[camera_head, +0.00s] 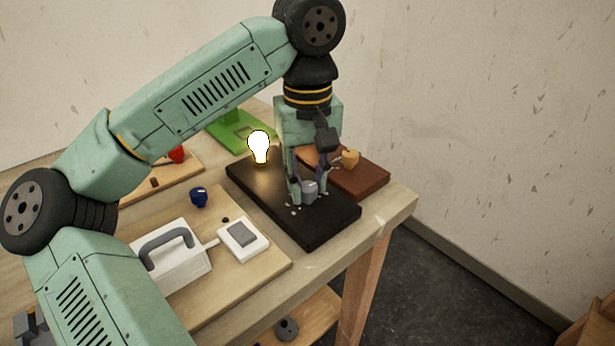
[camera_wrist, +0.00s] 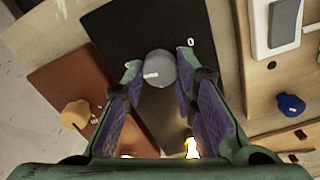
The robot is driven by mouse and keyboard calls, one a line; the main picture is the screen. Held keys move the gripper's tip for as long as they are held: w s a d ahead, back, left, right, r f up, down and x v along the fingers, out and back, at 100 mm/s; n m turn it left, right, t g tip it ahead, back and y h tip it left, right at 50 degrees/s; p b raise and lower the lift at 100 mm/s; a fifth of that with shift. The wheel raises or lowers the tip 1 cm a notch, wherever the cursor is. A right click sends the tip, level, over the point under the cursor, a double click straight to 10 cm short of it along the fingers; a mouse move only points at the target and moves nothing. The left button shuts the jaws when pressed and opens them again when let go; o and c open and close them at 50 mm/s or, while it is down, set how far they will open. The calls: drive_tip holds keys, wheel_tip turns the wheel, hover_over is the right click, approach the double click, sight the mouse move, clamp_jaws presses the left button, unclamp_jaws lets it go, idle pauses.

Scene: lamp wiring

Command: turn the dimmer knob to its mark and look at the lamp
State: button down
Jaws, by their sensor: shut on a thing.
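The grey dimmer knob (camera_head: 309,189) stands on the black board (camera_head: 318,228). In the wrist view the knob (camera_wrist: 160,69) has a white pointer line aimed to the left, and white marks lie on the board around it. My gripper (camera_head: 304,197) points down from above and is shut on the knob, with a finger on each side; it also shows in the wrist view (camera_wrist: 157,76). The lamp (camera_head: 259,146) is a bulb at the far end of the black board, glowing bright white. In the wrist view the lit lamp (camera_wrist: 192,148) is partly hidden by my gripper.
A brown board with a yellow-orange knob (camera_head: 350,158) lies right of the black board. A white box with a grey handle (camera_head: 168,250), a white switch (camera_head: 243,238) and a blue knob (camera_head: 198,196) sit on the wooden board to the left. A green board (camera_head: 233,132) lies behind.

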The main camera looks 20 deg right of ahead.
sight(308, 185)
drive_tip(key=c, duration=1.3)
unclamp_jaws()
drive_tip(key=shift+r, duration=0.1)
wheel_tip(308, 185, up, 12)
